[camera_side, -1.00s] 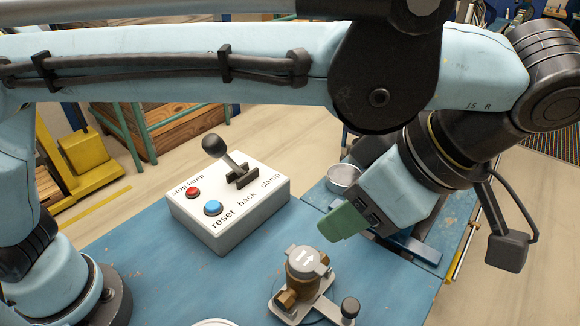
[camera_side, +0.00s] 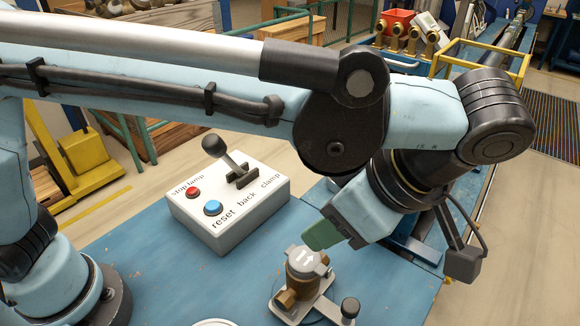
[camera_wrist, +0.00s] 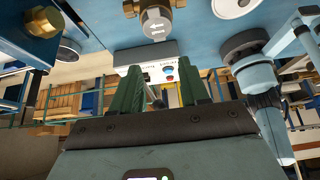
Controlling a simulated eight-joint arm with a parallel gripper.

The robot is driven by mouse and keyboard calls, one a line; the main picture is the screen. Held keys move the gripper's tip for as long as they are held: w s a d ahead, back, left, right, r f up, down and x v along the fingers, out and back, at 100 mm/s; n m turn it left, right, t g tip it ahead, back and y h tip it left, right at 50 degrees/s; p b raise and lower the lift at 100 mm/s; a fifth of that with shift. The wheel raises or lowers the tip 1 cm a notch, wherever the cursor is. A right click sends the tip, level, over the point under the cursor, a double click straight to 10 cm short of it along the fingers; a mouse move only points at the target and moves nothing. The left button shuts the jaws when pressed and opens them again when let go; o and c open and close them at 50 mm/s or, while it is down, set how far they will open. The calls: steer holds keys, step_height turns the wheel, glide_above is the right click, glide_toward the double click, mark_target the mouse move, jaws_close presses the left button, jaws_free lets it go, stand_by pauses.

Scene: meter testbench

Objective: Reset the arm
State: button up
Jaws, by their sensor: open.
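My gripper (camera_side: 318,238) is in the side view, its green fingers pointing left and down, just above and behind the brass meter (camera_side: 303,270) with its arrow-marked cap. In the wrist view my gripper (camera_wrist: 160,88) shows two green fingers spread apart with nothing between them. The meter also shows at the top of the wrist view (camera_wrist: 156,20). The white control box (camera_side: 232,205) stands on the blue bench to the left, with a red button, a blue button and a black-knobbed lever. It also shows beyond the fingers in the wrist view (camera_wrist: 170,72).
The blue bench (camera_side: 150,260) has bare room left of the meter. A small black-topped post (camera_side: 350,308) stands right of the meter. A red bin (camera_side: 398,20) and several brass meters (camera_side: 413,38) are at the back right.

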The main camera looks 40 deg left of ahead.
steer(key=x, duration=0.5)
steer(key=shift+a+r+h, duration=0.2)
steer(key=shift+r+h, duration=0.05)
steer(key=shift+h, duration=0.05)
steer(key=shift+a+r+h, duration=0.2)
steer(key=shift+a+h, duration=0.3)
steer(key=shift+h, duration=0.2)
steer(key=shift+a+r+h, duration=0.2)
steer(key=shift+a+h, duration=1.05)
steer(key=shift+h, duration=0.45)
steer(key=shift+a+r+h, duration=0.2)
steer(key=shift+a+h, duration=0.5)
steer(key=shift+h, duration=0.15)
steer(key=shift+a+r+h, duration=0.2)
steer(key=shift+a+h, duration=0.55)
steer(key=shift+h, duration=0.15)
steer(key=shift+a+r+h, duration=0.2)
steer(key=shift+a+h, duration=0.5)
steer(key=shift+h, duration=0.15)
